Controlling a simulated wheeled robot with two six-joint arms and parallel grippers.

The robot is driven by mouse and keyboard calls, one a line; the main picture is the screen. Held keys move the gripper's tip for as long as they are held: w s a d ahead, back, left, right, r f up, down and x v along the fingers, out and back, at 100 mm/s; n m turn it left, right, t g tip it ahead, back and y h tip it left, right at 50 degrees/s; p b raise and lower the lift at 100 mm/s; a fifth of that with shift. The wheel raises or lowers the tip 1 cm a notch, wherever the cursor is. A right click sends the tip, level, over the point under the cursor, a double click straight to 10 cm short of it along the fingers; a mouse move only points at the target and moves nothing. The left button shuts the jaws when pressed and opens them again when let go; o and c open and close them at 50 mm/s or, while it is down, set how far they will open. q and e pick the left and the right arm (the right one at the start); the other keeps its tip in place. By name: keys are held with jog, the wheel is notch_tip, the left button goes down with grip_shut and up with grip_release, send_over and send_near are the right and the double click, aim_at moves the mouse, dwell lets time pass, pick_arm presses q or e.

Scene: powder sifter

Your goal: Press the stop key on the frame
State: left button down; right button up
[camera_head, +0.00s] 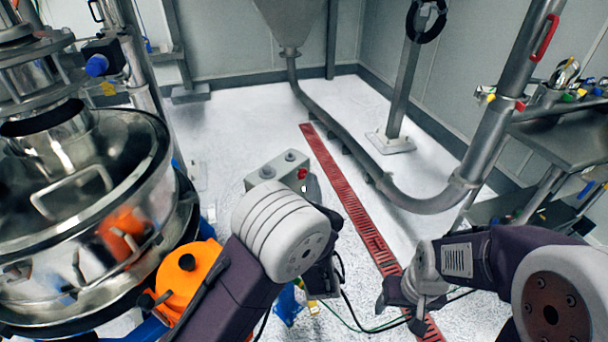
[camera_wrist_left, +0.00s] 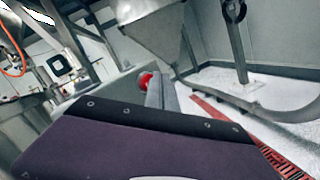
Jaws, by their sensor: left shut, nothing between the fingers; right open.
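A grey control box (camera_head: 262,172) stands behind my left wrist in the head view. The red button also shows in the left wrist view (camera_wrist_left: 145,80), just beyond my purple arm cover. My left gripper (camera_head: 322,284) is shut and empty, mostly hidden below my white wrist joint, nearer to me than the box. Its fingertips are not clear, and I cannot tell how far they are from the button. My right gripper (camera_head: 400,312) is open and empty, low over the floor at the right.
A large steel sifter (camera_head: 85,180) fills the left side, with an orange part (camera_head: 190,268) beside it. A curved pipe (camera_head: 425,198) and a steel bench (camera_head: 570,135) stand at the right. A red floor grate (camera_head: 345,195) runs between. Loose cables (camera_head: 350,312) hang near my grippers.

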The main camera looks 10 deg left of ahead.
pick_arm(q)
jog(key=shift+w+a, duration=0.25)
jog(key=shift+a, duration=0.15)
dwell(0.3)
jog(key=shift+d, duration=0.1)
jog(key=shift+s+d, duration=0.5)
jog(key=shift+d, duration=0.1)
jog(key=s+d, duration=0.1)
jog(key=d, duration=0.1)
jog(key=s+d, duration=0.2)
dwell(0.5)
jog(key=shift+w, duration=0.1)
dwell(0.5)
